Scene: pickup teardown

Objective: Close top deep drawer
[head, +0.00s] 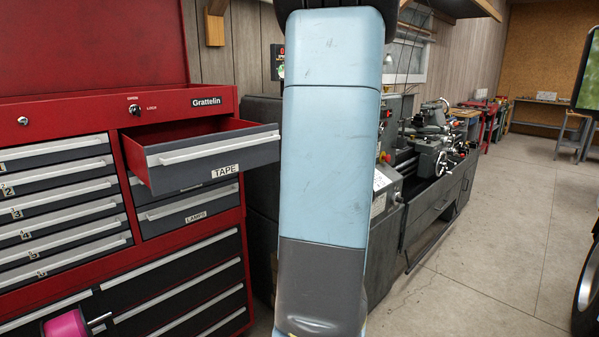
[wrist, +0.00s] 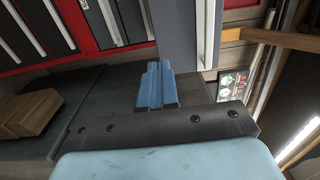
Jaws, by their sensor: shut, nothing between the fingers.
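The open top deep drawer (head: 212,165), labelled TAPE, sticks out of the right column of the red tool chest (head: 60,112). It has a grey front, a pale handle and a red inside. In the wrist view, a grey panel with a pale upright bar, which looks like this drawer's front (wrist: 176,35), stands just beyond my fingers. My gripper (wrist: 157,72) shows there as blue fingers pressed together, with nothing between them. I cannot tell whether the fingertips touch the panel. In the head view my arm hides the gripper.
The LAMPS drawer (head: 188,210) below is shut, as are the narrow drawers on the left. A pink object (head: 66,324) is at the bottom left. A lathe (head: 430,160) stands behind my arm. The concrete floor (head: 500,240) on the right is clear.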

